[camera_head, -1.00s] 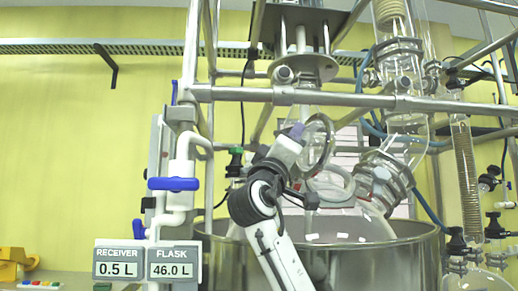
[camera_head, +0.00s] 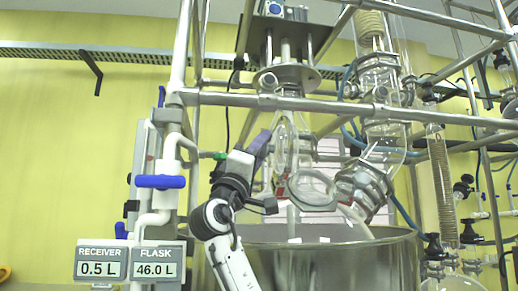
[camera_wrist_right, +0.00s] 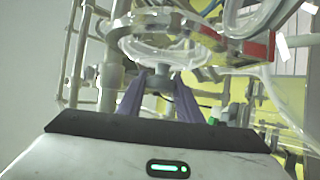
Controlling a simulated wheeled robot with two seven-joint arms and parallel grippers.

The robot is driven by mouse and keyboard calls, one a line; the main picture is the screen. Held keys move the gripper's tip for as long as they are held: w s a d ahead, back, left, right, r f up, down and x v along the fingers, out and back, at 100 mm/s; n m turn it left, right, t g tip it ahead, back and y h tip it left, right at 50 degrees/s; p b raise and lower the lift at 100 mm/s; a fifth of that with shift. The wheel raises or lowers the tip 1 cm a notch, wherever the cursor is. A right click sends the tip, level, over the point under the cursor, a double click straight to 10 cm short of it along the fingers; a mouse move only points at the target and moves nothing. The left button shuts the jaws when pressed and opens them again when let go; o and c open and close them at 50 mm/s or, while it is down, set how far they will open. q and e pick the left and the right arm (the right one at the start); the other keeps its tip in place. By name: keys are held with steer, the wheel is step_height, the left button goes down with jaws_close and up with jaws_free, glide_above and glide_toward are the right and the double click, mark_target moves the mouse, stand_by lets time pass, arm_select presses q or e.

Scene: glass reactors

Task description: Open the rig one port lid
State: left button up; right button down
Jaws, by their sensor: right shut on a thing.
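The rig one port lid is a clear glass disc (camera_head: 284,147) standing steeply tilted beside the vessel's round port (camera_head: 312,188), whose open ring shows in the head view. My right gripper (camera_head: 262,146) is at the left side of the lid, shut on its handle. In the right wrist view, the two purple fingers of my right gripper (camera_wrist_right: 160,98) stand on either side of a grey knob (camera_wrist_right: 163,79) under the lid's glass disc (camera_wrist_right: 165,45). Whether both fingers touch the knob is hard to see. My left gripper is not in view.
The steel bath (camera_head: 330,262) surrounds the glass vessel. A horizontal metal bar (camera_head: 330,104) crosses just above the lid. A white pipe with a blue valve handle (camera_head: 160,181) stands left of my arm. A glass column with a clamp (camera_head: 364,187) stands right of the port.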

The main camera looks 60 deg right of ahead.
steer(key=c, duration=1.3)
jaws_free()
steer(key=shift+f, duration=0.1)
steer(key=b+v, duration=0.2)
steer(key=v, duration=0.8)
steer(key=shift+a+b, duration=0.15)
steer(key=shift+b, duration=0.2)
steer(key=shift+w, duration=0.1)
